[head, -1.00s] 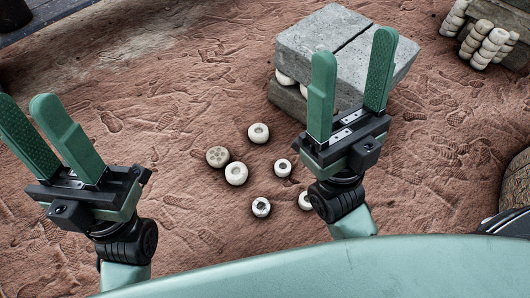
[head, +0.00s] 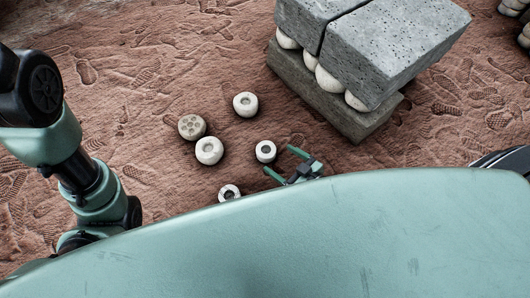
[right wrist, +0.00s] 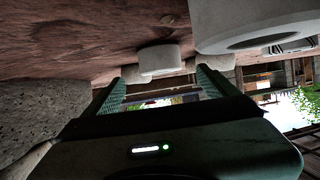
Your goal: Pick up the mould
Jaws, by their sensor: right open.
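Several round, pale moulds lie on the reddish ground in the head view; I cannot tell which one the task means. One has several small holes (head: 191,127). Others have one central opening: an upper mould (head: 245,104), a middle mould (head: 209,151), a small mould (head: 265,151) and a partly hidden lower mould (head: 229,192). My right gripper (head: 284,163) is open and empty, low near the ground, just right of the small mould. In the right wrist view, a pale mould (right wrist: 160,60) shows beyond the open fingers (right wrist: 158,88), and a large ring-shaped mould (right wrist: 255,27) is close. My left gripper is out of view.
Grey stone blocks (head: 400,45) rest on pale round pieces (head: 328,79) over a lower slab (head: 335,108), at the upper right. More pale pieces (head: 514,5) show at the top right corner. Footprinted ground (head: 150,60) is clear at the upper left.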

